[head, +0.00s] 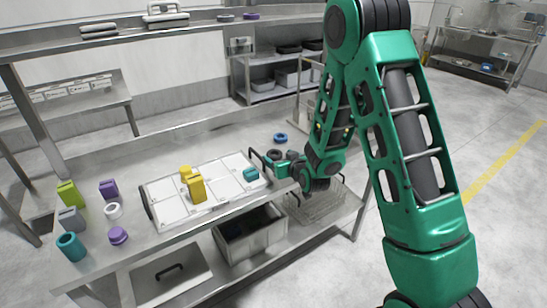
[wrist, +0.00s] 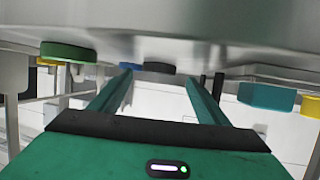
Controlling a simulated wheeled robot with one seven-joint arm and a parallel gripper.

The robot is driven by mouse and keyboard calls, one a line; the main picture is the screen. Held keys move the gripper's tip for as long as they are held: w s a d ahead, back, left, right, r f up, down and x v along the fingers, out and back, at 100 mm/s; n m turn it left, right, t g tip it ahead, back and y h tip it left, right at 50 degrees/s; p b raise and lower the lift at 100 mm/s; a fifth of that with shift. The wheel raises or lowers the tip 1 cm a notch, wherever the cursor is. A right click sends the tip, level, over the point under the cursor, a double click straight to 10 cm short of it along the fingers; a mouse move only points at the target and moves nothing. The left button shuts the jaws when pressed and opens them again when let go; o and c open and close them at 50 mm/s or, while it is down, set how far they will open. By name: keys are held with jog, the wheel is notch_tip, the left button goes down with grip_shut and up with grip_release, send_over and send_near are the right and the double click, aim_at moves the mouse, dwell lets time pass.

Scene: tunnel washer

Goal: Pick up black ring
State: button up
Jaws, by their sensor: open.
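A black ring (head: 273,155) lies flat on the metal table, just right of the white tray and partly overlapped in view by my gripper. In the wrist view, which looks upside down, the black ring (wrist: 158,67) shows small and dark just past the fingertips, between their lines. My gripper (wrist: 157,78) is open and empty, with its two teal fingers spread low along the table surface. In the head view my gripper (head: 272,165) comes in from the right at table height. I cannot tell whether it touches the ring.
A blue ring (head: 280,137) lies just behind the black one. A green round piece (wrist: 68,52) is near one finger in the wrist view. The white tray (head: 170,213) holds yellow pieces (head: 196,188) and a teal block (head: 251,174); its black handle (head: 258,160) stands close to my gripper.

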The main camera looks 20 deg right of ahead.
aim_at(276, 151)
jog(key=shift+x, duration=1.9)
jog(key=shift+d, duration=0.1)
jog(key=c, duration=1.1)
jog(key=shift+r, duration=0.85)
notch_tip(276, 151, up, 3)
jog(key=shift+f, duration=0.1)
jog(key=s+a+r, duration=0.2)
jog(key=s, duration=0.1)
jog(key=s+a+r, duration=0.2)
jog(key=s, duration=0.1)
jog(key=s+a+r, duration=0.2)
jog(key=s, duration=0.1)
jog(key=shift+s+a+r, duration=0.2)
jog(key=shift+s+r, duration=0.05)
jog(key=shift+s, duration=0.1)
